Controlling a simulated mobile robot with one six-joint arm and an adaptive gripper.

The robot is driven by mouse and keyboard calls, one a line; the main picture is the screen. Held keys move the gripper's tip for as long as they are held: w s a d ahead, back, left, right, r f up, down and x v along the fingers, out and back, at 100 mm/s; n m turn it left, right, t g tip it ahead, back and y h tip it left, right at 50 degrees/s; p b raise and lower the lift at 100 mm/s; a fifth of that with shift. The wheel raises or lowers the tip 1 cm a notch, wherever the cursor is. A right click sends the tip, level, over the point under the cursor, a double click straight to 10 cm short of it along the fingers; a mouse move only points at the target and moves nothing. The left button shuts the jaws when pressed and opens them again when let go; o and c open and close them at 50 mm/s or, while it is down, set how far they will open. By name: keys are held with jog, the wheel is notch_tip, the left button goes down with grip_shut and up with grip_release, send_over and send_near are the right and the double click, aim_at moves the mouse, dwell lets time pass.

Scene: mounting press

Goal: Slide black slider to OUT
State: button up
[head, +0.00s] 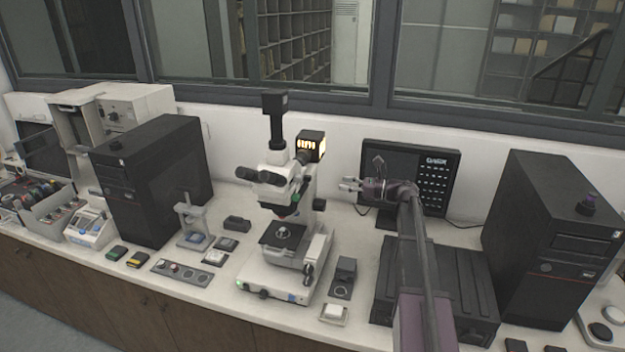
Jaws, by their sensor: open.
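My gripper (349,185) is open and empty. It is raised above the bench, its fingers pointing left, to the right of the white microscope (300,221) and in front of the monitor. A small grey press-like stand (192,222) with a blue part stands on the bench left of the microscope, well apart from my gripper. I cannot make out a black slider or any OUT marking at this size.
A monitor (434,174) and a low black box (465,290) are near my arm. Black computer towers (150,185) stand left and right (545,245). Windows are behind.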

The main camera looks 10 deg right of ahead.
aim_at(311, 178)
jog(key=x, duration=1.1)
grip_shut()
